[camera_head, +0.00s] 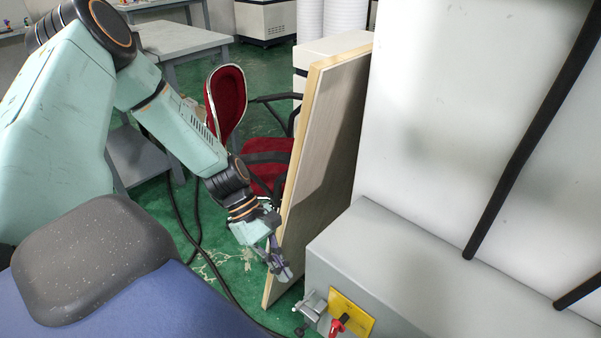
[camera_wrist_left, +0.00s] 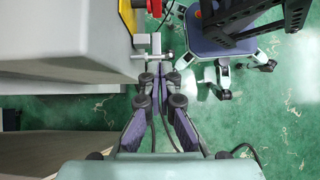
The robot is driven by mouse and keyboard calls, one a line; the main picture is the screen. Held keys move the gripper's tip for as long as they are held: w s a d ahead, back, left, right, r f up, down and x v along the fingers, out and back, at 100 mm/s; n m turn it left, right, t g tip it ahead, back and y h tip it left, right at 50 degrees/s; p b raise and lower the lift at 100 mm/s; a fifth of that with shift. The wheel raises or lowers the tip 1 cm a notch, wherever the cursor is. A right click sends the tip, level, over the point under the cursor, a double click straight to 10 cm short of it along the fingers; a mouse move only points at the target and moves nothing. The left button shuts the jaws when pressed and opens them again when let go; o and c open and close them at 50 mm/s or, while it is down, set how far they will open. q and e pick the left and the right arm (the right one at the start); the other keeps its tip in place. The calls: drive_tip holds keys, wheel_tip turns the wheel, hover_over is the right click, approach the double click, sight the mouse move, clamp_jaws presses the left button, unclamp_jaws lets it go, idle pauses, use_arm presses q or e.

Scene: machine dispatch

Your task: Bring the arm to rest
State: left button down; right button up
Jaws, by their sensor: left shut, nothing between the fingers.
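My left arm comes in from the left in the head view and reaches down to the middle. My left gripper (camera_head: 284,272) hangs low in front of the wooden board (camera_head: 318,165), left of the grey machine base. Its fingers are together with nothing between them. In the left wrist view the left gripper (camera_wrist_left: 163,75) points up the picture, its two fingers meeting near the metal fitting (camera_wrist_left: 152,55) on the machine's side. I cannot tell whether they touch the fitting. My right gripper is in neither view.
A grey machine base (camera_head: 375,250) with a yellow plate (camera_head: 350,314) and red switch (camera_head: 340,325) is close on the right. A red chair (camera_head: 226,100) and a grey table (camera_head: 180,40) stand behind. Cables lie on the green floor (camera_head: 215,250).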

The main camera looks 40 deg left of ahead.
use_arm(q)
drive_tip(key=shift+w+d, duration=0.1)
drive_tip(key=shift+d, duration=0.05)
drive_tip(key=s+d+f+m+y, duration=0.3)
drive_tip(key=s+f+m+y, duration=0.1)
drive_tip(key=s+m, duration=0.4)
drive_tip(key=s+d+f+m+y, duration=0.4)
drive_tip(key=s+m, duration=0.4)
drive_tip(key=s, duration=0.1)
drive_tip(key=shift+m+t, duration=0.3)
drive_tip(key=f+b, duration=0.3)
drive_tip(key=f, duration=0.1)
drive_tip(key=f+b, duration=0.1)
drive_tip(key=b, duration=0.1)
drive_tip(key=shift+w+f+b, duration=0.3)
drive_tip(key=shift+f, duration=0.1)
